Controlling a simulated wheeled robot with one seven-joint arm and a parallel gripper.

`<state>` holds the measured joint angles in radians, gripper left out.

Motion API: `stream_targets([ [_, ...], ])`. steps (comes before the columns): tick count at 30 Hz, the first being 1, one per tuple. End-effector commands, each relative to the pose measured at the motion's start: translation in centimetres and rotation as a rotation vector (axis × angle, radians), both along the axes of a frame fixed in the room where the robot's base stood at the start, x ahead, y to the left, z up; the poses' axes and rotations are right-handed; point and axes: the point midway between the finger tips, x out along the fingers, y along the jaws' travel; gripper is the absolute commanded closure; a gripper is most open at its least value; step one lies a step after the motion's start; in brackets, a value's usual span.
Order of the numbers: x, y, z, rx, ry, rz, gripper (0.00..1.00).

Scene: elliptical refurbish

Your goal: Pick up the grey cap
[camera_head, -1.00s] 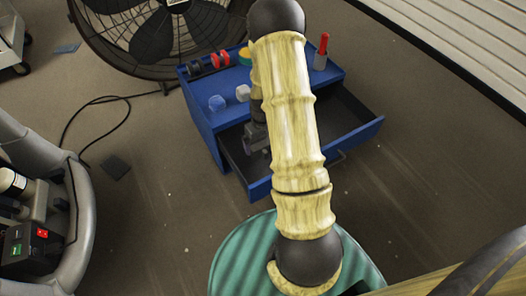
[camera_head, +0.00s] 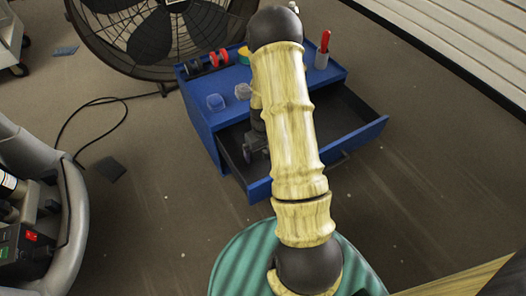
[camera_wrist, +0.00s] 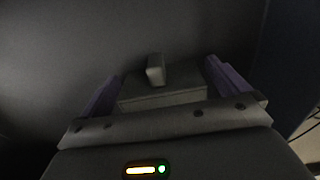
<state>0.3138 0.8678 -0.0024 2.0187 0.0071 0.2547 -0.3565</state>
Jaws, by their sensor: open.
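A small grey block-like thing (camera_wrist: 155,70), which looks like the grey cap, shows in the wrist view on a dark surface, between and just ahead of my fingertips. My gripper (camera_wrist: 162,72) is open, with one purple finger to each side of the thing; I see no contact. In the head view my gripper (camera_head: 254,147) is low over the left part of the open drawer (camera_head: 361,137), partly hidden by my arm. The cap cannot be made out there.
The blue cabinet (camera_head: 200,122) carries a clear bluish cup (camera_head: 215,102), a pale grey piece (camera_head: 243,91), red and black rolls (camera_head: 207,63) and a red-handled tool (camera_head: 324,42) in a holder. A large fan (camera_head: 150,35) stands behind. The drawer's right part is empty.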

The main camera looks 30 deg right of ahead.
Motion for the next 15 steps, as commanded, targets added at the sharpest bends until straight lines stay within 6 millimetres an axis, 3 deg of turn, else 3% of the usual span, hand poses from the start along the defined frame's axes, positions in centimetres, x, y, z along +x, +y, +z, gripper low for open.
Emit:
stream_targets([
  [4,-0.01,0.0,0.0,0.0,0.0,0.0,0.02],
  [10,-0.01,0.0,0.0,0.0,0.0,0.0,0.41],
  [15,-0.01,0.0,0.0,0.0,0.0,0.0,0.43],
])
